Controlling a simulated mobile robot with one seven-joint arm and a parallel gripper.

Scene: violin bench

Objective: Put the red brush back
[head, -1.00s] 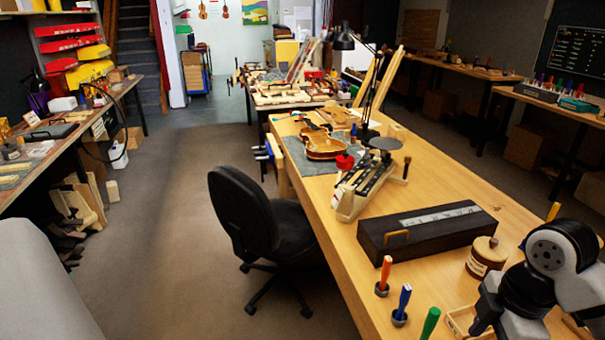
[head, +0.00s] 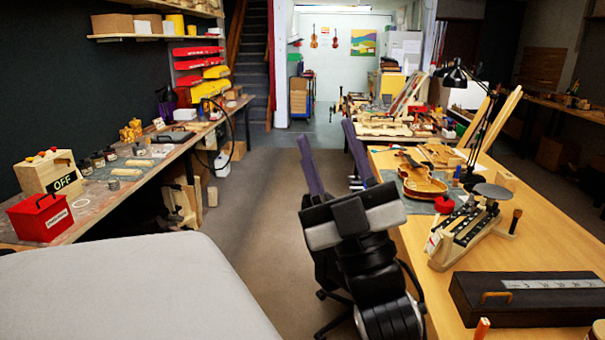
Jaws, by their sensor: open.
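My gripper (head: 326,132) is open and empty, with its two long purple-grey fingers raised and apart over the floor and chair left of the main bench. An orange-red handle (head: 482,328) stands at the bottom edge of the head view, in front of the dark case. Only its upper part shows, so I cannot tell whether it is the red brush. It is well to the right of and nearer than my fingertips. No other red-handled brush can be made out.
The bench (head: 540,236) carries a dark case (head: 520,312), a tool rack (head: 462,238) and a violin body (head: 424,186). A black chair (head: 318,250) is partly behind my arm. On the left bench stand a red bin (head: 40,217) and an OFF box (head: 48,175).

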